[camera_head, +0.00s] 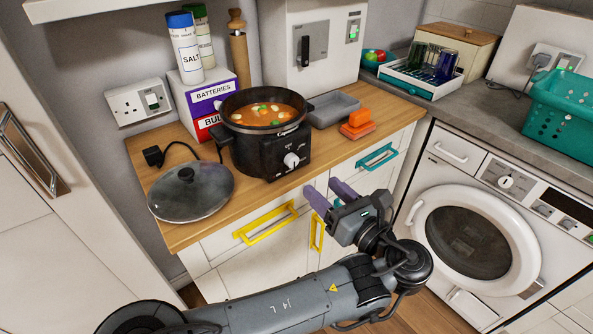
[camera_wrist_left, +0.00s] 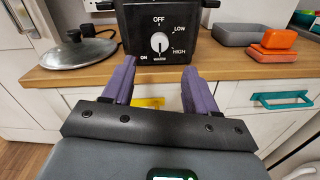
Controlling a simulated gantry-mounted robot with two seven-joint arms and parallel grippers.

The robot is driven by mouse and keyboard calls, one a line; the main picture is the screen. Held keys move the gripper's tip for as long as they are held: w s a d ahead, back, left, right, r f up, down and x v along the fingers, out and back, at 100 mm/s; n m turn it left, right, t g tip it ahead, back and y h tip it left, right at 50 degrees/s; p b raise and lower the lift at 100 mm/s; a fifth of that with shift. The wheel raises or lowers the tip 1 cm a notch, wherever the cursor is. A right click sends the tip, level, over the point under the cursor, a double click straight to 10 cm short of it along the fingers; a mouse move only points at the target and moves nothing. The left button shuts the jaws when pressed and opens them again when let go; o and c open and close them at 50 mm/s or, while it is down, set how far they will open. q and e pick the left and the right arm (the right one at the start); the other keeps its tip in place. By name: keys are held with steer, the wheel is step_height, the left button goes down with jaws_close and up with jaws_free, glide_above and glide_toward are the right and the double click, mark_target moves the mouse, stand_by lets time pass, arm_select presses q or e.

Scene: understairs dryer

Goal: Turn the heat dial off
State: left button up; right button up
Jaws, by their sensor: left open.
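The black slow cooker (camera_head: 262,149) stands on the wooden counter, full of orange stew. Its white heat dial (camera_head: 291,160) is on the front face. In the left wrist view the dial (camera_wrist_left: 159,42) sits beneath the OFF label, with LOW and HIGH on its right. Its pointer seems to point down, but it is small. My left gripper (camera_head: 323,188) is open and empty, its purple fingers in front of the counter edge, below and apart from the dial. In the left wrist view the gripper (camera_wrist_left: 158,78) has its fingers spread below either side of the dial. My right gripper is not in view.
A glass lid (camera_head: 191,192) lies left of the cooker, near a black plug (camera_head: 153,156). A grey tray (camera_head: 333,109) and orange sponges (camera_head: 358,124) lie on its right. Yellow (camera_head: 266,222) and teal (camera_head: 377,156) handles stick out below the counter. The space before the dial is clear.

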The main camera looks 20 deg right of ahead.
mark_target(294, 162)
arm_select(q)
steer(key=b+x, duration=0.1)
steer(key=x, duration=0.8)
steer(key=shift+w, duration=0.2)
steer(key=shift+c, duration=0.5)
steer(key=c, duration=1)
